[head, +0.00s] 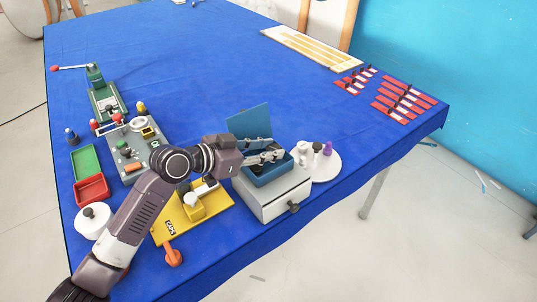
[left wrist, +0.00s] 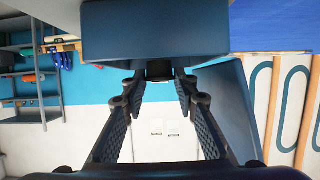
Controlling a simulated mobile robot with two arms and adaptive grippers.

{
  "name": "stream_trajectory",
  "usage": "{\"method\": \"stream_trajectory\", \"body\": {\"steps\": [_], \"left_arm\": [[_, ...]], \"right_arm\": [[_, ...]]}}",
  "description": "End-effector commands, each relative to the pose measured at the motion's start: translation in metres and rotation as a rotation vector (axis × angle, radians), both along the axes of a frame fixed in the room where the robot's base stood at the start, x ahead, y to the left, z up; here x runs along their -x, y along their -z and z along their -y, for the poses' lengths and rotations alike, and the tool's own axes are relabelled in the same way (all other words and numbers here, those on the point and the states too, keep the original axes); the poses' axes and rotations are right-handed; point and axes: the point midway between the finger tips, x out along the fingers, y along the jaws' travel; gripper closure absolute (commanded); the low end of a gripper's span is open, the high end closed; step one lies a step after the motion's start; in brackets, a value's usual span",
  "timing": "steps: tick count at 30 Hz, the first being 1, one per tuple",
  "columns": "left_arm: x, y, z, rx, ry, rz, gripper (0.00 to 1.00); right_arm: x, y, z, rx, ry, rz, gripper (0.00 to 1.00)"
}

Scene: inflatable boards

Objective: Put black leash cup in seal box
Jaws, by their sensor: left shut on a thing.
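The blue seal box (head: 270,178) sits on a white drawer unit with its lid (head: 250,122) raised. In the left wrist view the box (left wrist: 155,32) fills the top and what looks like the lid (left wrist: 236,105) slants at the right. My left gripper (head: 274,156) reaches over the open box from the left. In the wrist view its fingers (left wrist: 160,80) are shut on a small dark thing (left wrist: 159,70), which appears to be the black leash cup. The fingers partly hide the box's inside. My right gripper is not in view.
The white drawer unit (head: 280,205) has a dark knob. A round white plate (head: 328,168) with white and purple pieces stands close on its right. A yellow board (head: 215,205) lies left of it. The blue table's (head: 200,60) far middle is clear.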

Motion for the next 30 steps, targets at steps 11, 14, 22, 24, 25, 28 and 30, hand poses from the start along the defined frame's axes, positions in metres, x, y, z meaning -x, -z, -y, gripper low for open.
{"method": "stream_trajectory", "body": {"steps": [11,14,22,24,25,28,30], "left_arm": [[0.000,0.027,0.000,0.001,0.001,-0.001,0.85],[0.000,0.027,0.000,0.000,0.001,-0.002,0.85],[0.000,0.029,0.000,0.000,0.001,-0.002,0.65],[0.000,0.029,0.000,0.000,0.001,-0.002,0.65],[0.000,0.029,0.000,0.000,0.001,-0.002,0.65],[0.000,0.028,0.000,0.000,0.001,-0.002,0.65],[0.000,0.025,-0.001,0.000,0.001,-0.002,0.65]], "right_arm": [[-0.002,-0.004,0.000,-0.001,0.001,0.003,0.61],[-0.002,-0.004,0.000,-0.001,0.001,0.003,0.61],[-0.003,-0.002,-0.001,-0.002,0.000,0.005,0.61],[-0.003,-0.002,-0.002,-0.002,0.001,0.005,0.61],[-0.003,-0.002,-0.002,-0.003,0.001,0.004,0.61],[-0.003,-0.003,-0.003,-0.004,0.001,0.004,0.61],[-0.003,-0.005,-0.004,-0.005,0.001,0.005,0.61]]}}
